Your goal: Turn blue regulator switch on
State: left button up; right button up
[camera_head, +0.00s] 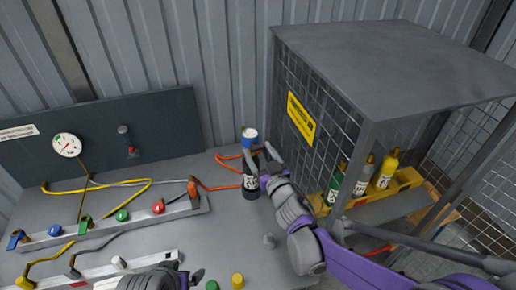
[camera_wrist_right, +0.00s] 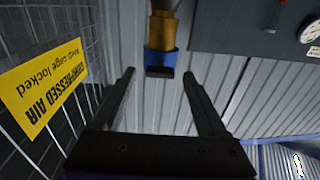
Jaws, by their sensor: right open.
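In the right wrist view the blue part (camera_wrist_right: 160,59) with a brass-coloured body shows between and just beyond the open fingers (camera_wrist_right: 158,74), with no clear contact. A blue round knob (camera_head: 55,230) and a blue lever (camera_head: 16,239) sit on the rail at the left. I cannot tell which blue part is the regulator switch. My left gripper (camera_head: 180,276) is at the bottom edge, its jaws unclear.
A mesh cage (camera_head: 400,60) with several bottles on a yellow rack stands right of the gripper. Its yellow sign (camera_head: 300,118) is close to my right wrist. An orange hose (camera_head: 222,187) runs to the cylinder. A gauge (camera_head: 67,145) is on the dark panel.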

jog(key=shift+w+a, duration=0.2)
jog(key=shift+w, duration=0.25)
jog(key=shift+c, duration=0.2)
grip_shut()
